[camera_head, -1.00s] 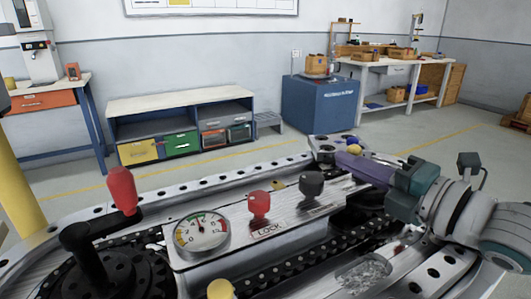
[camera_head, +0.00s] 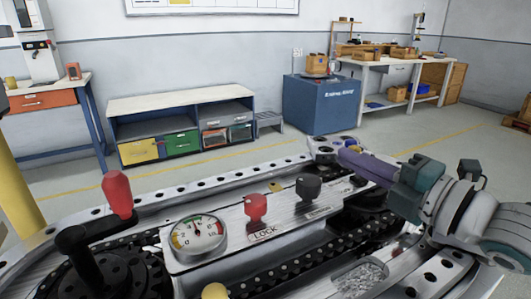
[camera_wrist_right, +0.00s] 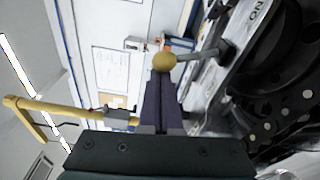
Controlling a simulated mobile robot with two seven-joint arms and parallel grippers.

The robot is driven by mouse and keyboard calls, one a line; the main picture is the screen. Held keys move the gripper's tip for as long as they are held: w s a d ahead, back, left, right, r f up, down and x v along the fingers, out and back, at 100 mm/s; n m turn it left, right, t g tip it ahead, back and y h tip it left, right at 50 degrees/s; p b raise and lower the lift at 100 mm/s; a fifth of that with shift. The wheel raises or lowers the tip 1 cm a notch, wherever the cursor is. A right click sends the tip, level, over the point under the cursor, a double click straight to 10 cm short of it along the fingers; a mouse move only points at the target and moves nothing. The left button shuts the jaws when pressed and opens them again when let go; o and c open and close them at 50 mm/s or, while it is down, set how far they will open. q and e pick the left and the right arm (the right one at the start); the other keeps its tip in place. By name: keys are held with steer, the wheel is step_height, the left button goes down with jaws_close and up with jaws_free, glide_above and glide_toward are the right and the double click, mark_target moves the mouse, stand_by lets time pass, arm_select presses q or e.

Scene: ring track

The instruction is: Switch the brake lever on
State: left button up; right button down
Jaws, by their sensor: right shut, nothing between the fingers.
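In the right wrist view, a yellow ball knob (camera_wrist_right: 164,62) sits on a short metal lever (camera_wrist_right: 198,54), which runs right toward a plate marked "ON" (camera_wrist_right: 256,12). I take this as the brake lever. My right gripper (camera_wrist_right: 163,80) is shut and empty, its purple fingertips right at the knob; I cannot tell whether they touch. In the head view, my right gripper (camera_head: 343,153) reaches in from the right over the far right end of the ring track (camera_head: 115,211). The yellow knob is not clear there. My left gripper is not in view.
On the track unit stand a red knob (camera_head: 256,207) by a "LOCK" label, a black knob (camera_head: 309,186), a round gauge (camera_head: 197,236) and a red-handled crank (camera_head: 117,192). A yellow knob (camera_head: 214,291) is at the bottom edge. Benches stand farther back.

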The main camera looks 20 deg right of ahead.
steer(key=shift+d+r+m, duration=0.4)
steer(key=shift+d+m, duration=0.3)
steer(key=shift+m, duration=0.4)
steer(key=m, duration=0.1)
steer(key=d+m, duration=0.1)
steer(key=shift+w+d+r+m+t, duration=0.15)
steer(key=shift+d+r+m+t, duration=0.05)
steer(key=shift+d+m+t, duration=0.1)
steer(key=d+m, duration=0.1)
steer(key=m, duration=0.1)
steer(key=d+m+b, duration=0.1)
steer(key=shift+d+r+m+t, duration=0.1)
steer(key=shift+m+t, duration=0.2)
steer(key=shift+m, duration=0.1)
steer(key=shift+w+d+b, duration=0.1)
steer(key=shift+d+b, duration=0.2)
steer(key=shift+d, duration=0.05)
steer(key=shift+d, duration=0.1)
